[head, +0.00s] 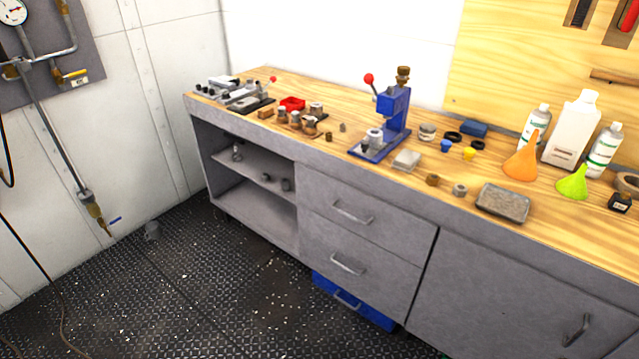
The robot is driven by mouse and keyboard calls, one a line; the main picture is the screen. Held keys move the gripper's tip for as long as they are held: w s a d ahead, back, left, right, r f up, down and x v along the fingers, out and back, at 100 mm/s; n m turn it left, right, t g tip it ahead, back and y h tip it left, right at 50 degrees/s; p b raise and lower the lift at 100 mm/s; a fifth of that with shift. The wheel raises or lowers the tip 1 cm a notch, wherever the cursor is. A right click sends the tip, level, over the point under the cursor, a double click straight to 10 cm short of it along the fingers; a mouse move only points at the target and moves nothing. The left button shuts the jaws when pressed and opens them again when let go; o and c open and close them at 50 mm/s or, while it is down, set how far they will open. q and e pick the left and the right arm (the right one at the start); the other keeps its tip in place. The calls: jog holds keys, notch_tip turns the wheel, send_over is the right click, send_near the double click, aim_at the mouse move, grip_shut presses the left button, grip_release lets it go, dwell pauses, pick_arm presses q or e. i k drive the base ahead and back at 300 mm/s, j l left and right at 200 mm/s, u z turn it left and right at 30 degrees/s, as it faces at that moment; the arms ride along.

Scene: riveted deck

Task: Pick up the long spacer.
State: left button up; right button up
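Neither of my grippers is in view. I cannot tell for sure which part is the long spacer. Several small metal cylinders (310,125) stand close together on the wooden bench top, left of the blue press (388,120). A small grey piece (342,127) and a small brown piece (329,136) stand between that group and the press. A brown ring-like piece (432,180) and a grey one (460,190) stand near the front edge, right of the press. More small dark cylinders (286,184) stand on the shelf in the open cabinet bay.
The wooden bench top (530,235) has free room at front right. A blue box (352,302) sits under the drawers. The deck floor (190,295) is mostly clear.

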aim_at(285, 182)
jog(key=i+j+z, duration=0.45)
jog(key=j+z, duration=0.25)
jog(key=j, duration=0.2)
jog(key=i+j+z, duration=0.25)
jog(key=k+j, duration=0.1)
